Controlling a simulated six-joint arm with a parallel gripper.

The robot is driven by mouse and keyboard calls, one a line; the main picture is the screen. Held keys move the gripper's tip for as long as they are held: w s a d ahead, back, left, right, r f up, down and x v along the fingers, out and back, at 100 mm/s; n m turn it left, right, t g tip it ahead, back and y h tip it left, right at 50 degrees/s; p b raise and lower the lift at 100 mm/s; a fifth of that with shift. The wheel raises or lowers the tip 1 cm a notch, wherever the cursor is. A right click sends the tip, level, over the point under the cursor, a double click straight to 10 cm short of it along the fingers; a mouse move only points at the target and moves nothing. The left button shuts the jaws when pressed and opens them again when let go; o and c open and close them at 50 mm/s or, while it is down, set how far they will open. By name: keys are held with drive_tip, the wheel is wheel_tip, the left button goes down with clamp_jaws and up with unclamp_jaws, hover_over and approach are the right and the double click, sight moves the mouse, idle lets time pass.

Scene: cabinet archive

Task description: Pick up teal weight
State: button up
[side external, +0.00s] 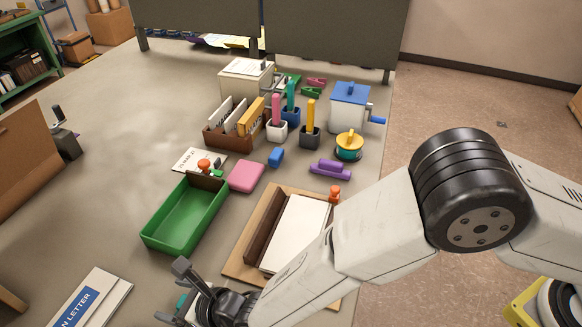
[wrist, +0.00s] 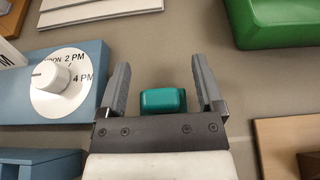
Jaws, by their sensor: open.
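The teal weight (wrist: 162,101) is a small rounded teal block on the grey table, seen between my gripper's fingers in the wrist view. In the side external view a sliver of the teal weight (side external: 181,301) shows beside my gripper (side external: 177,291) at the bottom. My gripper (wrist: 157,85) is open, with one finger on each side of the weight and gaps to both. The lower part of the weight is hidden behind the gripper body in the wrist view.
A blue box with a white dial (wrist: 50,76) stands close left of my gripper. A green tray (side external: 185,215) lies beyond, and a wooden board with white paper (side external: 297,232) is to the right. A letter packet (side external: 90,300) lies at lower left. Bare table lies ahead of the fingers.

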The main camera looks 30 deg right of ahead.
clamp_jaws()
drive_tip(key=shift+r, duration=0.2)
idle(0.4)
drive_tip(key=shift+r, duration=0.4)
drive_tip(key=s+d+r, duration=0.9)
drive_tip(key=d+r, duration=0.1)
drive_tip(key=r, duration=0.2)
drive_tip(key=shift+s+d, duration=0.15)
drive_tip(key=shift+s, duration=0.05)
idle(0.5)
